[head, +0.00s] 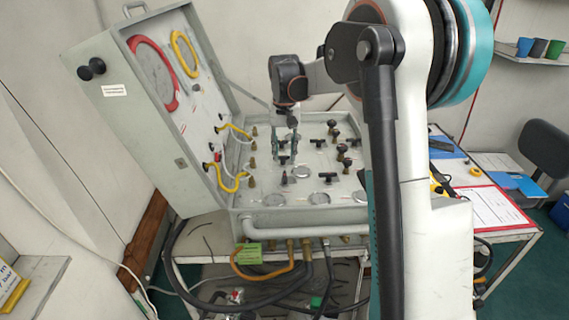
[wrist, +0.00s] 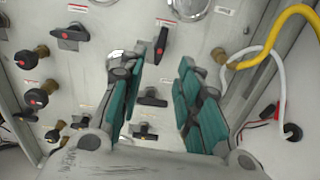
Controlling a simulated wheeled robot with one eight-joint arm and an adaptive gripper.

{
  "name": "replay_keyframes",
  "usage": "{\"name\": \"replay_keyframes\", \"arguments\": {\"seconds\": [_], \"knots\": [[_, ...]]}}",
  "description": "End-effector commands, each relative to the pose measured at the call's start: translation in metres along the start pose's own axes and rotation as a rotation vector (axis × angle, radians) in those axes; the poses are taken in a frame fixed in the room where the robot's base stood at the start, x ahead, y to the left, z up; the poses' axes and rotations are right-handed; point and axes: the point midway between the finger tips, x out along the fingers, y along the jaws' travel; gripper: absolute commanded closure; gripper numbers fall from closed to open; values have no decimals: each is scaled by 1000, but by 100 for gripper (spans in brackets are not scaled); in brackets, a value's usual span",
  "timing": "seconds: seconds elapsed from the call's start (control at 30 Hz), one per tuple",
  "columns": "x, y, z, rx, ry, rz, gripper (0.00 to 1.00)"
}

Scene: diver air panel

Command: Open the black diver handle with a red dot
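My gripper (wrist: 158,68) is open and empty above the panel, its teal-padded fingers apart. It also shows in the head view (head: 286,142), over the left part of the panel. Another black handle with a red dot (wrist: 69,36) is at the upper left. Two black handles without a clear dot, an upper one (wrist: 151,98) and a lower one (wrist: 145,131), show between the fingers. In the head view the red dots are too small to tell.
The panel (head: 262,199) lies in an open grey case with its lid (head: 118,130) raised at left. Brass-stemmed knobs (wrist: 36,98) crowd the wrist view's left. A yellow hose (wrist: 270,42) and white hose are at right. A clipboard (head: 492,206) lies right of the case.

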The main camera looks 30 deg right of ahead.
Motion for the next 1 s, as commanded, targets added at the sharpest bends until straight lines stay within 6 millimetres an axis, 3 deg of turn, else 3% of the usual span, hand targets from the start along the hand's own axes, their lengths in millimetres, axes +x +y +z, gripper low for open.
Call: {"name": "replay_keyframes", "arguments": {"seconds": [0.1,0.3,1.0], "knots": [[-20,0,0,0,0,0,69],[-37,0,0,0,0,0,69],[-40,0,0,0,0,0,69]]}}
